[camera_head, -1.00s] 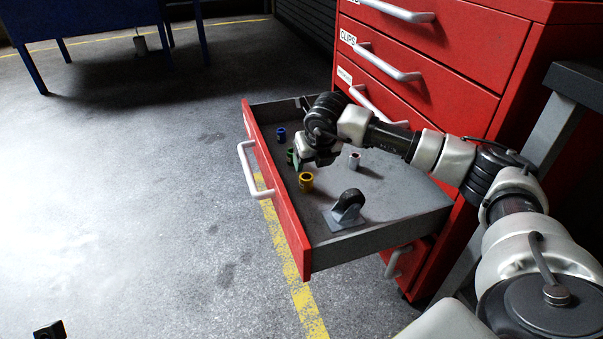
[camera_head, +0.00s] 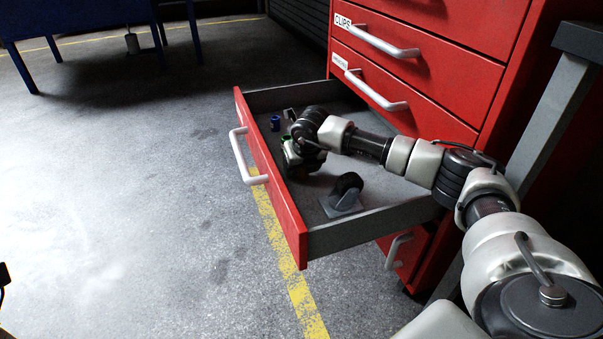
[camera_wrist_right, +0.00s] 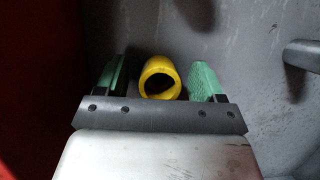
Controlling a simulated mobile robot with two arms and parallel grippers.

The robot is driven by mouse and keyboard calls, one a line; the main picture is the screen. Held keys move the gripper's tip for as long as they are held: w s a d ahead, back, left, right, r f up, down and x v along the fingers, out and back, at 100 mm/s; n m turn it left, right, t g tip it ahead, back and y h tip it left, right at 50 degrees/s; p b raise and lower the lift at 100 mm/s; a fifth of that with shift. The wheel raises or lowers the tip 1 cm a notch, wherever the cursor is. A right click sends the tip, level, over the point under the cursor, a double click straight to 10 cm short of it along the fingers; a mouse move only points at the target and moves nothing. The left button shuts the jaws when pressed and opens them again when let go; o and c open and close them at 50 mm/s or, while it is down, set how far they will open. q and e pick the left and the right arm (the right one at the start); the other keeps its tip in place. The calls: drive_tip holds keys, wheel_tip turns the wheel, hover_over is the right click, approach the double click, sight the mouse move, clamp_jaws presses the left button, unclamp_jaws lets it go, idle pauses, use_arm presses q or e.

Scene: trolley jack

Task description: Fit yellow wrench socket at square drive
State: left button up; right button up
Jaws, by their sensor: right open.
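The yellow wrench socket (camera_wrist_right: 160,80) shows in the right wrist view as a hollow ring lying between the green-padded fingers of my right gripper (camera_wrist_right: 160,84). The fingers are open, with a visible gap on each side of the socket. In the head view my right gripper (camera_head: 300,170) is down inside the open drawer, and it hides the yellow socket. The square drive is not visible in either view. A small dark piece at the left edge of the head view may be part of my left gripper (camera_head: 3,281); its fingers do not show.
The red cabinet's drawer (camera_head: 272,181) stands pulled out. Inside are a blue socket (camera_head: 275,123) towards its far end and a caster wheel (camera_head: 346,189) nearer. A dark object (camera_wrist_right: 303,55) shows at right in the wrist view. Open floor lies left of the drawer.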

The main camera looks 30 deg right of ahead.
drive_tip(key=shift+r, duration=0.1)
drive_tip(key=c, duration=1.1)
